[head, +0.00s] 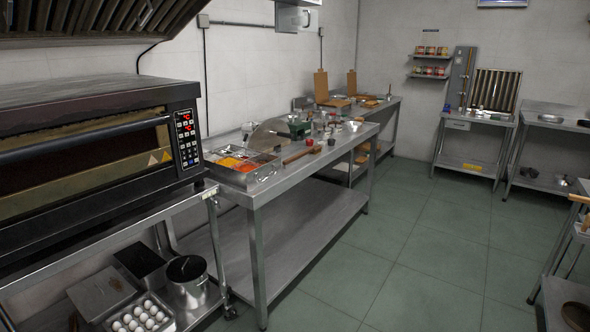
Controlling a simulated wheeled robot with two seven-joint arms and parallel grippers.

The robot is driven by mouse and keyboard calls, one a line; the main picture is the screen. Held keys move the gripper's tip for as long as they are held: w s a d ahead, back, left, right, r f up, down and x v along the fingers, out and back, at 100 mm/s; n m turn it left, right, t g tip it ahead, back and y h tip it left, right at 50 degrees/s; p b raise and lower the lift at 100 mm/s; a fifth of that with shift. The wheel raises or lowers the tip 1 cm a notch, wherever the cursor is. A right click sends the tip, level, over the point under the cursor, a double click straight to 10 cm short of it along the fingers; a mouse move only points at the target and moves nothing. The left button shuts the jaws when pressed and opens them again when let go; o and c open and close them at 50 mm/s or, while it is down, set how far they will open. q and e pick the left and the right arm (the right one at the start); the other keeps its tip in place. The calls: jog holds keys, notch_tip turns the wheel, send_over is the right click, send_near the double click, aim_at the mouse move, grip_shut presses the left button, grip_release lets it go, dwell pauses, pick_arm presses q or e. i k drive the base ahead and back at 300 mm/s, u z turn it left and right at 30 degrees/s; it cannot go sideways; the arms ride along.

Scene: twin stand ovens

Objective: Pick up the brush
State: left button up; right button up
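A long brown wooden-handled item (298,156) lies near the front edge of the steel worktable (262,186). It may be the brush, but it is too small to tell. Small dark and red items lie close to its right end. Neither of my grippers shows in the head view.
A stand oven (90,140) fills the left side. A steel tray of coloured ingredients (240,162) sits on the worktable's near end. The green tiled floor (420,240) is clear.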

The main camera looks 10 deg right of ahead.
aim_at(316, 149)
jog(key=z, duration=0.8)
jog(key=i, duration=3.3)
jog(key=u, duration=1.15)
